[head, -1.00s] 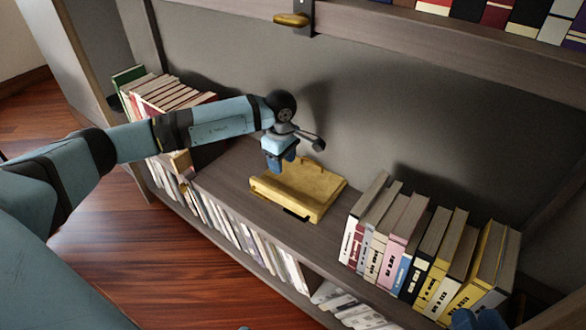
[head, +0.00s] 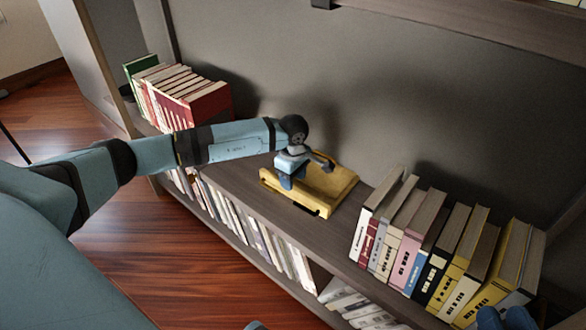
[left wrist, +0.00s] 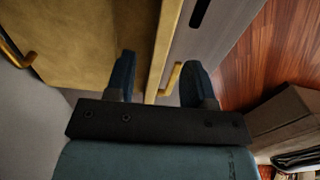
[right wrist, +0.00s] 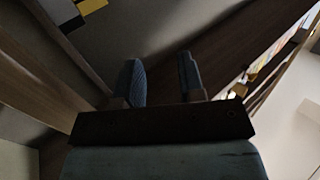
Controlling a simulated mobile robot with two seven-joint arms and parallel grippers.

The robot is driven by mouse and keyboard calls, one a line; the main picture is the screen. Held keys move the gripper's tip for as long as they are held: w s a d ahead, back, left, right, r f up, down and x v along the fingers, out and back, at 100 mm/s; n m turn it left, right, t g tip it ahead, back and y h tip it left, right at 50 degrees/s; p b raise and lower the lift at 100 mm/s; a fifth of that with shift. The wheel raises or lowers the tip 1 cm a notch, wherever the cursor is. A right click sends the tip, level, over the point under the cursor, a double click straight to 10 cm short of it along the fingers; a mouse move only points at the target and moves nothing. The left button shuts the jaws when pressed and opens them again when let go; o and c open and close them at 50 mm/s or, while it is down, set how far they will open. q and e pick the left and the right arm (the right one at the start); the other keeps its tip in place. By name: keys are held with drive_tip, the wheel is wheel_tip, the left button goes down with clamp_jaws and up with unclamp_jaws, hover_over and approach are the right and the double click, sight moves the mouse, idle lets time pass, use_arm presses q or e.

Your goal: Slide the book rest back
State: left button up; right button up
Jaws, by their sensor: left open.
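The yellow book rest (head: 325,192) lies on the brown shelf top between two groups of books. My left gripper (head: 287,181) is at its left front edge, low and open. In the left wrist view the open fingers (left wrist: 160,82) stand on either side of the rest's raised front lip (left wrist: 165,40), with the broad yellow plate (left wrist: 85,50) on the left. Whether the fingers touch the lip I cannot tell. My right gripper (head: 505,319) shows only its blue tips at the bottom right; in the right wrist view its fingers (right wrist: 162,85) are apart and empty.
A row of upright books (head: 425,250) stands right of the rest, and red and white books (head: 180,95) stand at the left end. The shelf (head: 235,185) has bare room beside the rest. The grey back panel (head: 350,90) rises behind it.

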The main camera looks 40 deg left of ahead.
use_arm(q)
drive_tip(key=shift+f+b, duration=0.55)
drive_tip(key=shift+f, duration=1.4)
clamp_jaws()
